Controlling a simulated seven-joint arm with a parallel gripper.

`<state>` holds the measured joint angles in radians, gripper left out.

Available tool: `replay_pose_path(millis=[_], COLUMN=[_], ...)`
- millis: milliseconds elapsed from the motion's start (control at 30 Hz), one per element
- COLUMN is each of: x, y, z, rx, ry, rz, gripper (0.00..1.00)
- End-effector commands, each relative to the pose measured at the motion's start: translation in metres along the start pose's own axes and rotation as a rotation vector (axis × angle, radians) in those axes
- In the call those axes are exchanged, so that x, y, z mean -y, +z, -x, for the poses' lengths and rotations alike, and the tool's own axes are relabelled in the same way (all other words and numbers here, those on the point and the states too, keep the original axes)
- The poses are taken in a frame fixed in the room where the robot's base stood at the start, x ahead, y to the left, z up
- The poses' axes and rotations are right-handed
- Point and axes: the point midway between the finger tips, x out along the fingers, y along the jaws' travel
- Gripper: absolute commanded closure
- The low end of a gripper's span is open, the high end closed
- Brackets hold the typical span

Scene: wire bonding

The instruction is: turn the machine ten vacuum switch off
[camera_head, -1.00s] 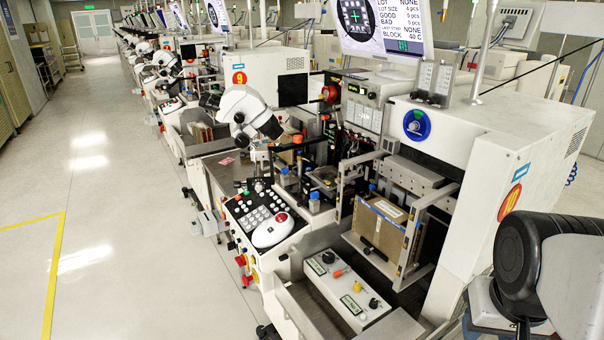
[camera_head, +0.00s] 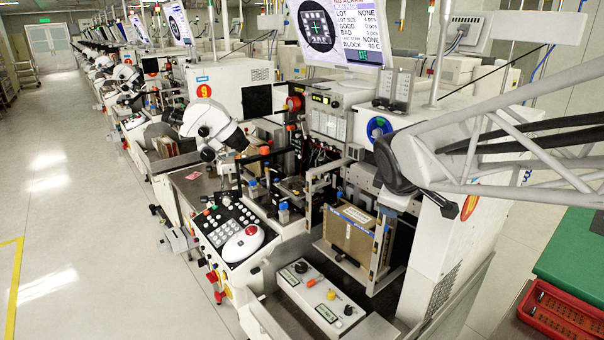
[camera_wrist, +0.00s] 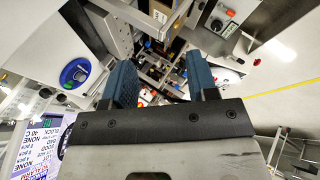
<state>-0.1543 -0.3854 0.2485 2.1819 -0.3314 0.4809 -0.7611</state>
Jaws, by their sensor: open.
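Machine ten (camera_head: 455,250) is the nearest white machine, its orange badge (camera_head: 470,206) partly hidden by my arm. A blue round switch (camera_head: 379,127) is on its upper front; the wrist view shows it at the left (camera_wrist: 75,73). I cannot read which control is marked vacuum. My gripper (camera_wrist: 160,78) is open and empty, its blue-padded fingers apart from both. Its fingertips are not clear in the head view.
A brown boxed magazine (camera_head: 350,232) stands in a frame beside the control box. A keypad panel (camera_head: 228,225) with a white mouse-like device is to the left. A red crate (camera_head: 560,305) lies at the lower right. The aisle floor (camera_head: 90,240) is clear.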

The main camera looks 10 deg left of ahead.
Motion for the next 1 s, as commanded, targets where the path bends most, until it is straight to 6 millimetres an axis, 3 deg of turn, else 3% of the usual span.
replay_pose_path(millis=[200,467,600,800,1000], x=[-0.043,-0.071,-0.073,-0.064,-0.043], y=[-0.081,-0.186,-0.243,-0.314,-0.361], z=[-0.046,-0.098,-0.125,-0.164,-0.215], rx=[-0.097,-0.201,-0.252,-0.309,-0.341], ry=[0.12,0.295,0.402,0.565,0.747], rz=[0.425,0.926,1.186,1.527,1.87], gripper=[0.47,0.47,0.47,0.47,0.47])
